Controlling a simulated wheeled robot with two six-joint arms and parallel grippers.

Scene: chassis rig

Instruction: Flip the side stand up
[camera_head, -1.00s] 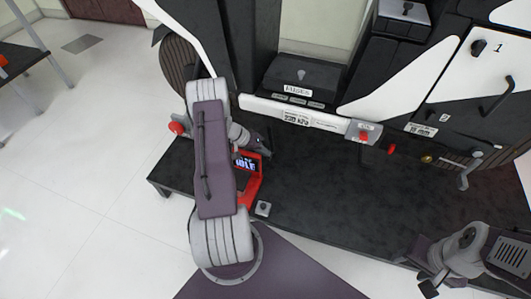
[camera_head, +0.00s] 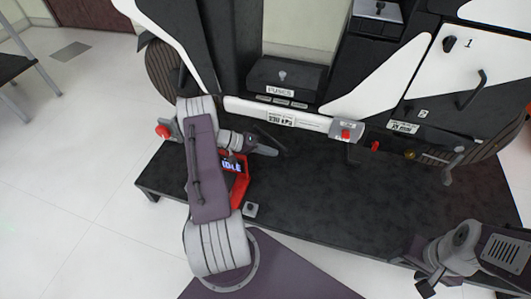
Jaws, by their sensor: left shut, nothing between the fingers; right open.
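A thin dark bar (camera_head: 270,138), which looks like the side stand, slants down from under the white lower rail (camera_head: 255,112) of the chassis. Its ends are hard to make out against the black platform. My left gripper (camera_head: 272,151) is shut and empty, with its tips just below and beside this bar. I cannot tell whether they touch it. My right gripper (camera_head: 428,283) is open and empty near the platform's front edge at the lower right, well away from the bar.
The black platform (camera_head: 320,200) is mostly clear in the middle. A red-framed display (camera_head: 234,168) is partly hidden by my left arm. A small grey button box (camera_head: 250,210) sits near it. A red knob (camera_head: 346,134) and a metal lever (camera_head: 448,165) are on the chassis to the right.

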